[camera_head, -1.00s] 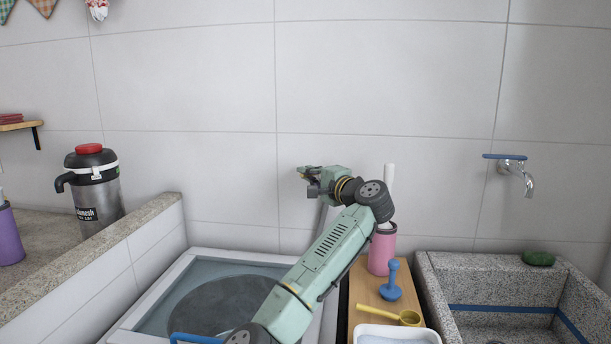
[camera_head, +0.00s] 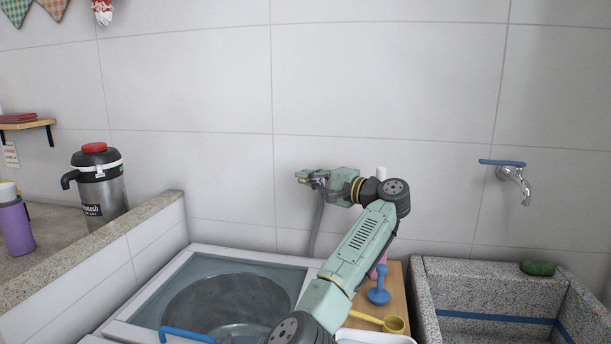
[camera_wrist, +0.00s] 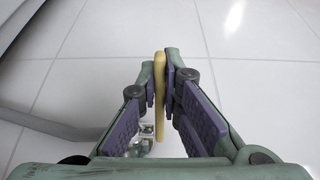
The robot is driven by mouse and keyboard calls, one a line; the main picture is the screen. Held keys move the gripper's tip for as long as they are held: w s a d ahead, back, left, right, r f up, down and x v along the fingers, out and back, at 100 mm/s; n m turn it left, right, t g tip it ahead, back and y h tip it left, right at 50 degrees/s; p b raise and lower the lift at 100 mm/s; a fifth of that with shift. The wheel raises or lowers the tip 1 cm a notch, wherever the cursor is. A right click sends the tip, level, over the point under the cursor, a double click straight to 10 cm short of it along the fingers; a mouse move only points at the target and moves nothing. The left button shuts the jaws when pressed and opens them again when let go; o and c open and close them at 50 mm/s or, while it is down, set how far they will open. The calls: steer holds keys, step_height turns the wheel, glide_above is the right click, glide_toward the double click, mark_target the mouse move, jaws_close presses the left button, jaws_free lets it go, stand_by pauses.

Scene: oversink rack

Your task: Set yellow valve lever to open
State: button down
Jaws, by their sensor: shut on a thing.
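The yellow valve lever (camera_wrist: 159,95) shows in the wrist view as a narrow upright strip between the two finger pads. My gripper (camera_wrist: 160,78) is shut on it, with one pad touching each side. Part of a shiny metal valve body (camera_wrist: 140,146) shows below the lever, mostly hidden by the left finger. In the head view my gripper (camera_head: 306,178) is close to the tiled wall, above the washing machine (camera_head: 235,305). There the lever is too small or hidden to make out.
A grey hose (camera_head: 317,222) runs down below my gripper. A blue-handled tap (camera_head: 512,176) is on the wall above the stone sink (camera_head: 425,300) at right. A blue plunger-shaped item (camera_head: 379,285) and a yellow scoop (camera_head: 393,324) lie under my arm. A steel jug (camera_head: 103,190) stands left.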

steer(key=shift+s+d+n+g+y, duration=0.1)
steer(key=shift+d+n+g+y, duration=0.1)
steer(key=shift+n+g+y, duration=0.15)
stand_by(0.3)
steer(key=c, duration=1.7)
jaws_free()
